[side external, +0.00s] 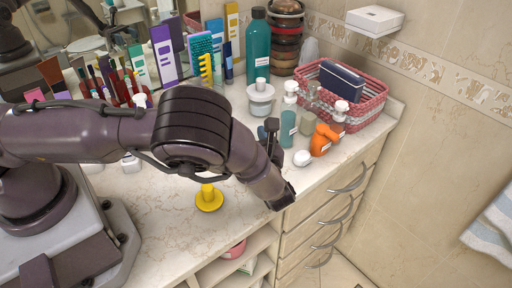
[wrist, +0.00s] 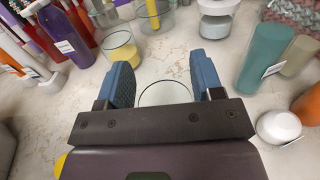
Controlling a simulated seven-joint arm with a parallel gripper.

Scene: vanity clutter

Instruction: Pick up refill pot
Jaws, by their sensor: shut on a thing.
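My gripper (wrist: 165,82) has its two blue-padded fingers on either side of a pale, round-rimmed pot, which I take for the refill pot (wrist: 165,94). The jaws are shut on it. Only its upper rim and pale top show, and the gripper's dark palm hides the rest. In the side view my gripper (side external: 267,132) is low over the counter, left of a teal bottle. The pot is hidden there behind my arm. I cannot tell whether it touches the counter.
The teal bottle (side external: 288,125), a small white round pot (side external: 302,158) and an orange item (side external: 322,139) stand close on the right. A lidded white jar (side external: 261,97) is behind. A yellow item (side external: 208,198) stands nearer the front. The front counter is mostly bare.

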